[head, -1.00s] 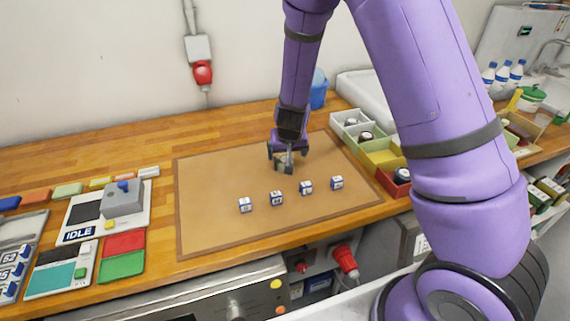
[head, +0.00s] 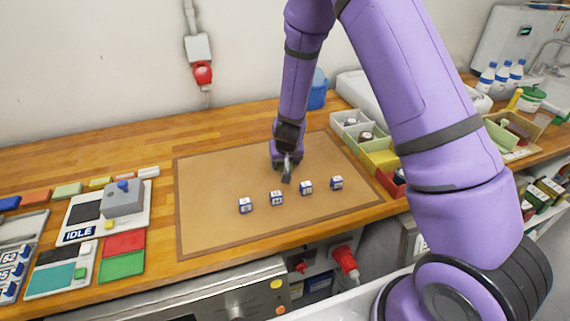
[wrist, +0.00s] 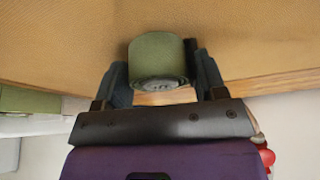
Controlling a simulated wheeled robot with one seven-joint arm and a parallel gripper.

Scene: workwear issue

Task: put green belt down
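The green belt (wrist: 158,58) is a rolled-up coil. In the wrist view it sits between the two fingers of my gripper (wrist: 162,70), which is shut on it. In the head view my gripper (head: 286,172) is low over the brown mat (head: 215,215), behind the row of small cubes, and its fingers and wrist hide the belt. I cannot tell whether the belt touches the mat.
Several white-and-blue cubes (head: 277,198) stand in a row on the mat, in front of my gripper. Sorting bins (head: 378,158) line the mat's right side. A device marked IDLE (head: 100,215) lies left. The mat's left part is clear.

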